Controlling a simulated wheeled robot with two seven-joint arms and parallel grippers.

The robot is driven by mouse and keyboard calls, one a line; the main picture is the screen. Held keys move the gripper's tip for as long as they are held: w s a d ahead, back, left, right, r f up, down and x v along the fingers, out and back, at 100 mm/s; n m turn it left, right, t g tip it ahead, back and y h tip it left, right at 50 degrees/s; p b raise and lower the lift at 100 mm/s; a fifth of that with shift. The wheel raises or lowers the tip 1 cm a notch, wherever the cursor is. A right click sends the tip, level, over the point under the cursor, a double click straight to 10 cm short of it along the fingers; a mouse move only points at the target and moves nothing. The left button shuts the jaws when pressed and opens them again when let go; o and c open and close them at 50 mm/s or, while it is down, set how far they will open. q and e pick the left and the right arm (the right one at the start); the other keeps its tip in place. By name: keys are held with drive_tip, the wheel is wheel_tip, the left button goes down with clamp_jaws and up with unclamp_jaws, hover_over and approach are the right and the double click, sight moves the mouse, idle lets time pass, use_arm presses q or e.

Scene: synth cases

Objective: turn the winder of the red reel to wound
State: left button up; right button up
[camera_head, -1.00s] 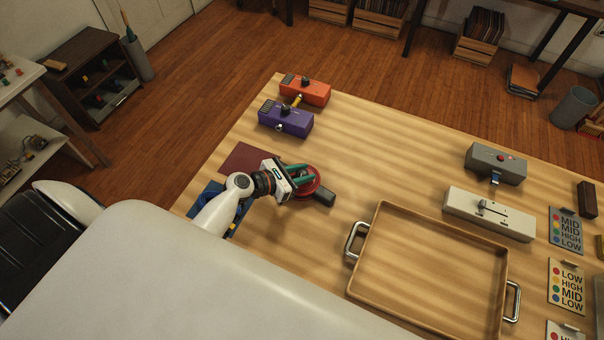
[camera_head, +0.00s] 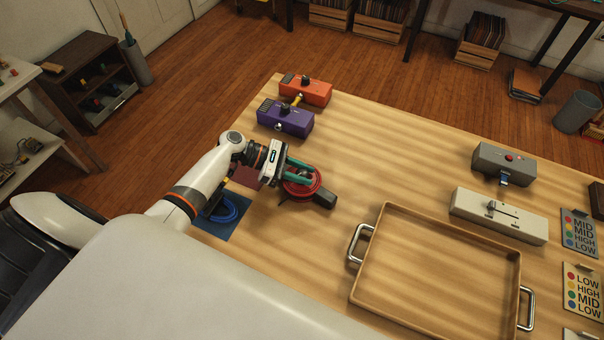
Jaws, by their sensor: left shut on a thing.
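The red reel (camera_head: 304,193) lies on the wooden table, left of the tray, with a dark block (camera_head: 325,199) at its right side. My left gripper (camera_head: 304,176) reaches over the reel from the left. Its green fingers are shut at the top of the reel, where the winder sits. The fingers and wrist hide most of the winder, so its position cannot be read. My right gripper is not in view.
A wooden tray (camera_head: 381,222) with metal handles stands to the right. Purple (camera_head: 286,119) and orange (camera_head: 306,91) boxes stand behind. A blue coil (camera_head: 226,212) lies on a blue mat near my left arm. Grey (camera_head: 505,163) and white (camera_head: 499,216) devices and label cards are at the right.

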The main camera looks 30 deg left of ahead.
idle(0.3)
use_arm(q)
drive_tip(key=o, duration=1)
drive_tip(key=b+v, duration=0.1)
drive_tip(key=v, duration=1.1)
drive_tip(key=shift+w+a, duration=0.1)
drive_tip(key=shift+w, duration=0.05)
drive_tip(key=shift+a, duration=0.1)
